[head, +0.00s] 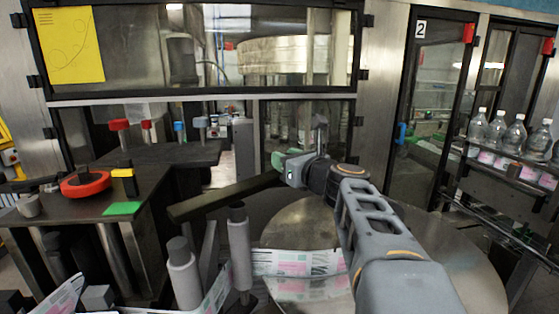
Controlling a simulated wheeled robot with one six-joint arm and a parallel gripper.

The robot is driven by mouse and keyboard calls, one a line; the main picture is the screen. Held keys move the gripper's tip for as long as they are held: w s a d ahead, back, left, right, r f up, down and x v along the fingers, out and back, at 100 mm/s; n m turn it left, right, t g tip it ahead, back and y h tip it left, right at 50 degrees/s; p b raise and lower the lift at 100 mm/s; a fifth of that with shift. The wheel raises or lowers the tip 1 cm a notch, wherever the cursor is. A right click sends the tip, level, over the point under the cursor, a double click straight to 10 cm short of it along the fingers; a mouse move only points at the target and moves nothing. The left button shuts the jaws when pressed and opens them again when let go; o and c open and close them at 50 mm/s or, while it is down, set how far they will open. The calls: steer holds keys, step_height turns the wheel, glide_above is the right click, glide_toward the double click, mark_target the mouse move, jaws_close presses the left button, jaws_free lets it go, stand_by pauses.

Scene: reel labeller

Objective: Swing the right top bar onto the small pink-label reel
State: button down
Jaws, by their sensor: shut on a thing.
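A long dark top bar (222,197) slopes up from lower left to my gripper (283,168). My gripper, with a green part at its tip, is shut on the bar's right end. The bar is above the left side of a broad round grey plate (290,222). A pink-printed label strip (300,263) crosses the plate's front left, below and right of the bar. I cannot make out a separate small reel; my arm covers much of the plate.
Grey upright rollers (240,250) stand under and beside the bar, with another (182,272) to the left. A dark table (75,208) at left holds a red ring (86,184). Clear bottles (512,136) line a conveyor at right. A glazed machine front closes off the back.

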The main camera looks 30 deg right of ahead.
steer(key=shift+s, duration=0.15)
steer(key=c, duration=0.7)
jaws_free()
